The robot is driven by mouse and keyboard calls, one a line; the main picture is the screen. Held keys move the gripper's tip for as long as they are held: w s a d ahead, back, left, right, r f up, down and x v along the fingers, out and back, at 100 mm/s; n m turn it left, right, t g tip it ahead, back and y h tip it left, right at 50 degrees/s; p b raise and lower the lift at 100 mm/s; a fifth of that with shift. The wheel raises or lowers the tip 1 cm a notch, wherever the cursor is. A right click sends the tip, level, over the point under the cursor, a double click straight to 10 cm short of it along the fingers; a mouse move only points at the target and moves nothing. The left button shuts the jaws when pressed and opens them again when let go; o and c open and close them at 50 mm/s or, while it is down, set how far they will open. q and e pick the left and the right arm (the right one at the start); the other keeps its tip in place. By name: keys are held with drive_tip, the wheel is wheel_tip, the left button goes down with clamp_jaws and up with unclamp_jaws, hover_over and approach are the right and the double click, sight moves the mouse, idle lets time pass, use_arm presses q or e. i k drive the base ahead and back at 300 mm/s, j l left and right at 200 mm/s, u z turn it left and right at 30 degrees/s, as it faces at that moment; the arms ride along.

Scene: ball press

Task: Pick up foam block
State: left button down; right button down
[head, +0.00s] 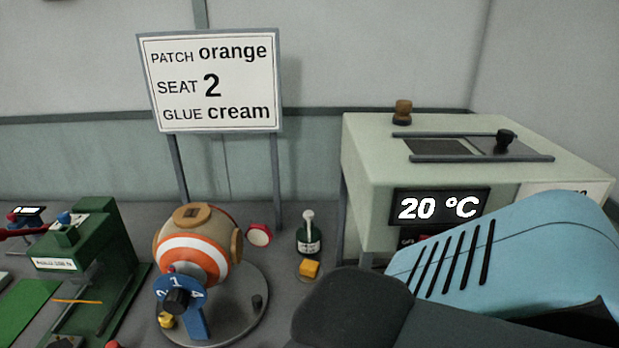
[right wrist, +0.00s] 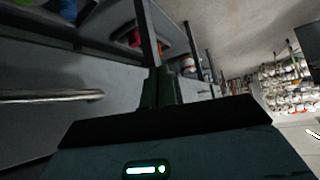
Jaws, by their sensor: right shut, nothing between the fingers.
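A small yellow-orange block (head: 309,269), which looks like the foam block, lies on the grey bench just in front of a dark green bottle. My right arm crosses the lower right of the head view, and its gripper is not seen there. In the right wrist view my right gripper (right wrist: 160,88) is shut and empty, with dark fingers together. Grey panels and a metal bar are near it, and the block cannot be made out there. My left gripper is in neither view.
A striped ball (head: 194,258) sits on a round grey plate with a blue numbered dial (head: 181,296). A green press (head: 88,245) stands at left, a pale oven box (head: 365,180) reading 20 °C at right. The bottle (head: 309,238) stands behind the block. A sign (head: 212,85) stands behind.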

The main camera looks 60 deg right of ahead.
sight(308, 268)
drive_tip(key=z, duration=0.4)
drive_tip(key=i+z, duration=0.1)
drive_tip(key=z, duration=0.3)
drive_tip(key=j+z, duration=0.1)
drive_tip(key=z, duration=0.3)
drive_tip(key=i+z, duration=0.1)
drive_tip(key=z, duration=0.3)
drive_tip(key=j+z, duration=0.15)
drive_tip(key=z, duration=0.25)
drive_tip(key=k+j+z, duration=0.1)
drive_tip(key=k+z, duration=0.3)
drive_tip(key=k, duration=0.2)
drive_tip(key=k+l+z, duration=0.1)
drive_tip(key=k+z, duration=0.35)
drive_tip(key=k, duration=0.15)
